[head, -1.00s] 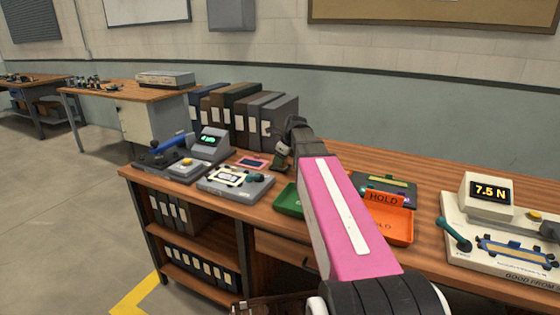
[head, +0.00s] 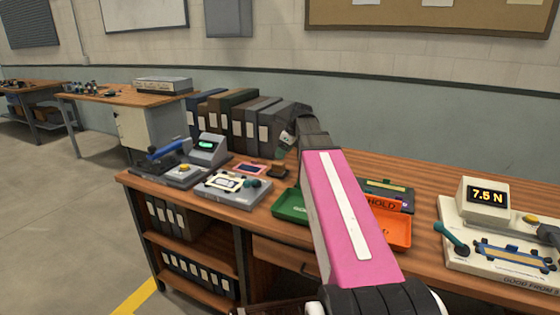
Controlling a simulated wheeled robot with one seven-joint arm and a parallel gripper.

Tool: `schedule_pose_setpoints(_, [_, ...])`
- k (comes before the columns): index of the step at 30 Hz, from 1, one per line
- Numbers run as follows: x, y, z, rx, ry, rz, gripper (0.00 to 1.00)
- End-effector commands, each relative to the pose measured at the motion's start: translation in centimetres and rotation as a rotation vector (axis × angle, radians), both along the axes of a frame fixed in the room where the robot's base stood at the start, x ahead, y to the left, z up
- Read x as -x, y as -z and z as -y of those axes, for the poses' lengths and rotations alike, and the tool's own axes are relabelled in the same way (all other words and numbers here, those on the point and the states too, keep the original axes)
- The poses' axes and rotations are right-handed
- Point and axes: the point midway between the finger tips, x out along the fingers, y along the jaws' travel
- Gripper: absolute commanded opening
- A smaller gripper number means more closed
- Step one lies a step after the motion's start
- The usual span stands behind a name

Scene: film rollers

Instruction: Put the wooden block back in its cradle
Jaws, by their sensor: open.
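My gripper (head: 286,141) is small in the head view, above the back of the workbench in front of the binders. It is open, with nothing seen between its fingers. A small brown piece (head: 278,168), which looks like the wooden block, stands on the bench just below the gripper, apart from it. It is right of a flat pink-edged panel (head: 250,168). I cannot tell the cradle apart from the block at this size, or whether the block sits in it. My pink arm hides part of the bench to the right.
A green tray (head: 290,206) and an orange tray (head: 393,232) flank my arm. A grey fixture (head: 233,188) and a blue-handled device (head: 168,160) stand left. A force gauge (head: 486,195) reading 7.5 N stands right. Binders (head: 240,120) line the back.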

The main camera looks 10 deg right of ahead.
Motion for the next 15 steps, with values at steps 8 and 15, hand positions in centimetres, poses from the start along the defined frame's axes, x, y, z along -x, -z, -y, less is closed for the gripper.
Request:
schedule_pose_setpoints(8, [0.8, -3.4, 1.2, 0.000, 0.000, 0.000, 0.63])
schedule_pose_setpoints(15, [1.0, -4.2, 1.4, 0.000, 0.000, 0.000, 0.63])
